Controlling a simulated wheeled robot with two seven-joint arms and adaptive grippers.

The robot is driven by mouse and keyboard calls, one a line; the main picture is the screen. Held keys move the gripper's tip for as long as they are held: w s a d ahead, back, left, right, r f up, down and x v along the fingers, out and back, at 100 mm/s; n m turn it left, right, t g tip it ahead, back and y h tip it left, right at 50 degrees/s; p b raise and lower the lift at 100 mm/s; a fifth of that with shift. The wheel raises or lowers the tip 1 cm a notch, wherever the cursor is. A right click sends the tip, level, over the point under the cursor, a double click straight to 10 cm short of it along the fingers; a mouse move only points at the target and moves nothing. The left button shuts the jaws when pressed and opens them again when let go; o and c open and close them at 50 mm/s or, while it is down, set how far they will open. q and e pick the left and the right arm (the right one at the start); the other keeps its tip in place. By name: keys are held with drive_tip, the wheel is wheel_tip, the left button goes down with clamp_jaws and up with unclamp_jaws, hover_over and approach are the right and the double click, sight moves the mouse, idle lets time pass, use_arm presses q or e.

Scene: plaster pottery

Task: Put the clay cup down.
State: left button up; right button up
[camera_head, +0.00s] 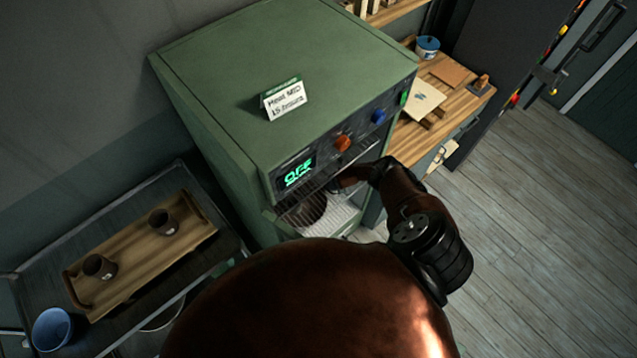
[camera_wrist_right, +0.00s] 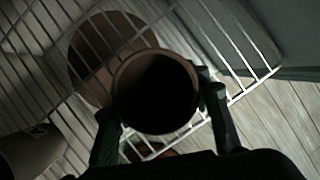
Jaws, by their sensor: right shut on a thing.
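The clay cup (camera_wrist_right: 155,92) is a round brown cup with a dark inside, seen from above its mouth in the right wrist view. My right gripper (camera_wrist_right: 160,98) is shut on it, with one finger on each side of its wall. Wires of a rack (camera_wrist_right: 240,92) show around and below the cup; I cannot tell whether its base touches them. In the head view my right gripper (camera_head: 340,184) reaches into the front opening of the green kiln (camera_head: 235,80), and the held cup is hard to make out there. My left gripper is not in view.
Another cup (camera_wrist_right: 30,152) stands at the lower left in the wrist view. A wooden tray (camera_head: 135,262) with two small cups and a blue cup (camera_head: 52,328) are on the cart at left. A wooden bench (camera_head: 440,110) stands right.

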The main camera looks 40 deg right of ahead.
drive_tip(key=shift+a, duration=0.4)
drive_tip(key=shift+s+a+r, duration=0.1)
drive_tip(key=shift+s+r, duration=0.05)
drive_tip(key=shift+s, duration=0.05)
drive_tip(key=shift+a+r, duration=0.1)
drive_tip(key=shift+r, duration=0.05)
drive_tip(key=shift+a, duration=0.15)
drive_tip(key=o, duration=1)
drive_tip(key=shift+w+f, duration=0.25)
drive_tip(key=shift+f, duration=0.1)
drive_tip(key=shift+o, duration=0.9)
drive_tip(key=shift+w, duration=0.1)
drive_tip(key=shift+o, duration=1.4)
drive_tip(key=shift+s, duration=0.25)
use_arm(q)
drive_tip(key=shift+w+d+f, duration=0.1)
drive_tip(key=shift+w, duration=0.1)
use_arm(e)
drive_tip(key=shift+r, duration=0.1)
drive_tip(key=shift+w, duration=0.1)
